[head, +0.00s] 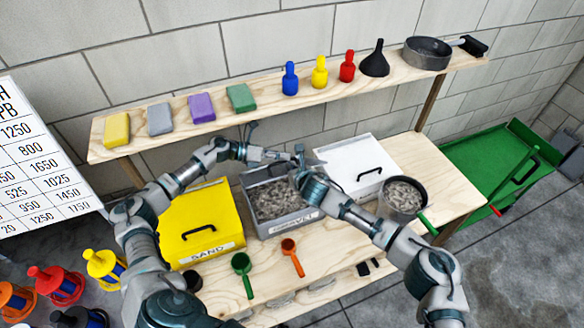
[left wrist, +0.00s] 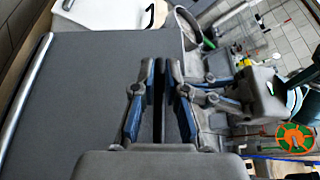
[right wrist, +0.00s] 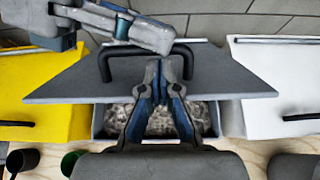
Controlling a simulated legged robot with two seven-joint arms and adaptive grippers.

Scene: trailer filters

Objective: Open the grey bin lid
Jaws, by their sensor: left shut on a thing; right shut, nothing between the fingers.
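The grey bin (head: 285,222) stands mid-table and is full of grey gravel (head: 268,200), which shows from above. Its lid is raised and tilted: in the right wrist view the grey lid (right wrist: 225,85) stands above the gravel with its black handle (right wrist: 103,65) up. The lid (left wrist: 85,90) also fills the left side of the left wrist view. My left gripper (left wrist: 160,75) is shut on the black handle. My right gripper (right wrist: 164,68) is shut and empty, close in front of the lid; I cannot tell whether it touches. In the head view the arms largely hide the lid.
A closed yellow bin (head: 200,222) stands left of the grey bin and a closed white bin (head: 355,160) right. A pan of gravel (head: 402,197), a green scoop (head: 242,265) and an orange scoop (head: 290,250) are near. A shelf (head: 270,100) with sponges and bottles runs behind.

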